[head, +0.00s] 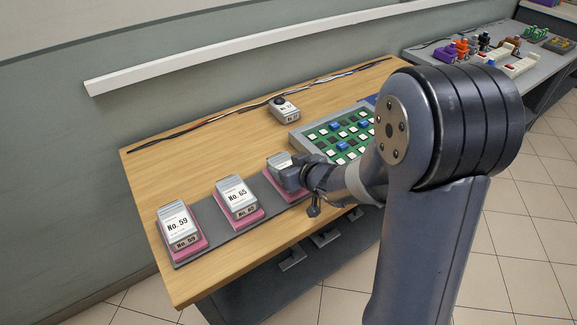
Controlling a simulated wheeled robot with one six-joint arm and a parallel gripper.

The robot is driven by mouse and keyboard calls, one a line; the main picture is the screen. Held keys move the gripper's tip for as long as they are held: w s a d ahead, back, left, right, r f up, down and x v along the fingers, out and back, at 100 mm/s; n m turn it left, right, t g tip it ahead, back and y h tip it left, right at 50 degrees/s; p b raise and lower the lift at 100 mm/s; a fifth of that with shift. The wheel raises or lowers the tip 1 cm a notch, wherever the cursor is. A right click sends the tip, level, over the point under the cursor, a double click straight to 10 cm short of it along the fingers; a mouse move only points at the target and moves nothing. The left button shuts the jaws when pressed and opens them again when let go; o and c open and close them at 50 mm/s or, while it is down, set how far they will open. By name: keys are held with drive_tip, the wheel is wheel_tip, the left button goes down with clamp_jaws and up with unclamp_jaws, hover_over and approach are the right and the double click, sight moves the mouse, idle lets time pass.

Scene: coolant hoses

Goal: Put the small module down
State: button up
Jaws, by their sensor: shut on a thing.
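My gripper (291,179) is at the third pink base (284,194), at the right end of the grey strip (220,228). It is shut on a small grey-and-white module (279,161), which is at that base and partly hidden by the gripper. I cannot tell whether the module touches the base or is held just above it. Two similar modules, No. 59 (175,221) and No. 65 (236,196), sit on pink bases to the left on the same strip. Their labels face the front.
Another small grey module (285,110) stands alone at the back of the wooden table (190,160), near a cable bundle (215,117). A green board with coloured keys (318,133) lies to the right, partly behind my arm. A second bench (425,60) with coloured parts stands far right.

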drive_tip(key=o, duration=1.3)
drive_tip(key=shift+f, duration=0.1)
drive_tip(key=shift+r, duration=0.3)
drive_tip(key=p+v, duration=0.3)
drive_tip(key=v, duration=0.9)
drive_tip(key=shift+f, duration=0.2)
